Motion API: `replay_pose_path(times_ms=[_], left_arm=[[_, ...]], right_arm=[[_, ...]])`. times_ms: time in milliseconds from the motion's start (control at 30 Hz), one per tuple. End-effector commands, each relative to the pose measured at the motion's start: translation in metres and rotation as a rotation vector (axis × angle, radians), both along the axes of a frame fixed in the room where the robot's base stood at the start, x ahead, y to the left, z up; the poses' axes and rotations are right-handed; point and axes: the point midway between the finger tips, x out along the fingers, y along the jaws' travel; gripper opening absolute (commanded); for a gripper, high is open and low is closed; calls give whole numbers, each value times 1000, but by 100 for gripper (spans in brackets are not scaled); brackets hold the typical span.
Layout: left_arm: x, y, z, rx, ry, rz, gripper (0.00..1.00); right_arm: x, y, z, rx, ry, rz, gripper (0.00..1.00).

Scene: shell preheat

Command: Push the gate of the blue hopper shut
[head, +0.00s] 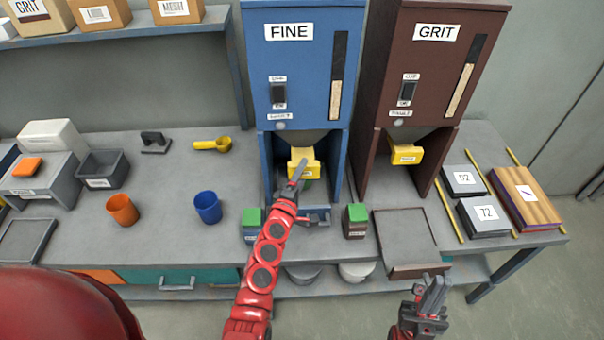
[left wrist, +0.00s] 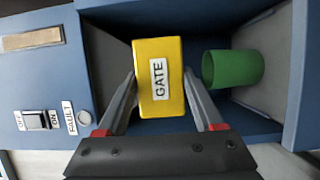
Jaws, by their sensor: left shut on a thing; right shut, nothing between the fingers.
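The blue hopper (head: 290,60), labelled FINE, stands at the back of the bench. Its yellow gate (head: 304,155) sits under the funnel and also shows in the left wrist view, as a block marked GATE (left wrist: 160,78). My left gripper (head: 301,172) has its fingers on either side of the gate block and is shut on it. In the head view the arm hides part of the bay below. A green cup (left wrist: 232,68) is inside the bay, beside the gate in the left wrist view. My right gripper (head: 434,290) is shut and empty, in front of the bench.
A brown GRIT hopper (head: 432,65) with its own yellow gate (head: 406,154) stands to the right. Green-topped containers (head: 252,224) (head: 356,221) flank my left forearm. A blue cup (head: 208,207) and an orange cup (head: 122,209) stand left. A shallow tray (head: 405,238) lies front right.

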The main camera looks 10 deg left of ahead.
Motion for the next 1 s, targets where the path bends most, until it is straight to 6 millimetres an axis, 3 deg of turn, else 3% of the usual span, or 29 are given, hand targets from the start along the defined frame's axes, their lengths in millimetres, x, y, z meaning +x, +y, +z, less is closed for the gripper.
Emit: replay_pose_path(times_ms=[100,367,700,1000], left_arm=[[0,0,-1,0,1,0,0],[1,0,-1,0,1,0,0],[43,13,-3,-1,0,0,0],[47,14,1,1,-1,0,0]], right_arm=[[0,0,0,0,0,0,0],[0,0,-1,0,0,0,0],[0,0,-23,0,0,0,0],[0,0,-22,0,0,0,0]])
